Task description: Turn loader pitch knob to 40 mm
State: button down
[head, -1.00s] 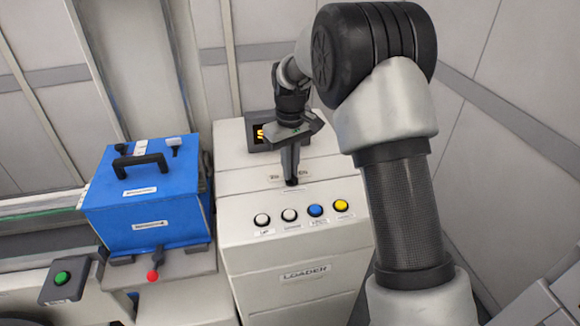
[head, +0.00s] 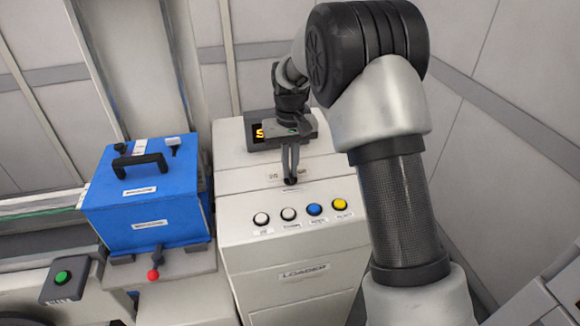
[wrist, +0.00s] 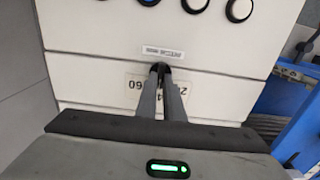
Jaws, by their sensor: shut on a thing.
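The loader (head: 304,272) is a pale cabinet in the middle of the head view. Its black pitch knob (head: 290,181) sits on the sloped top panel, behind the row of buttons. My gripper (head: 289,174) points down at the panel and is shut on the knob. In the wrist view, the knob (wrist: 161,68) shows between my fingertips (wrist: 161,77). The scale plate (wrist: 136,87) beside it is partly covered by my fingers, so I cannot read the knob's setting.
White, blue and yellow buttons (head: 314,208) stand in a row in front of the knob. A blue box (head: 150,206) with a black handle, a red-tipped lever (head: 153,274) and a green button (head: 63,277) are at left.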

jog(key=c, duration=1.9)
grip_release()
jog(key=shift+o, duration=0.2)
jog(key=shift+r, duration=0.1)
notch_tip(320, 180, up, 17)
jog(key=shift+r+p, duration=0.15)
jog(key=shift+p, duration=0.15)
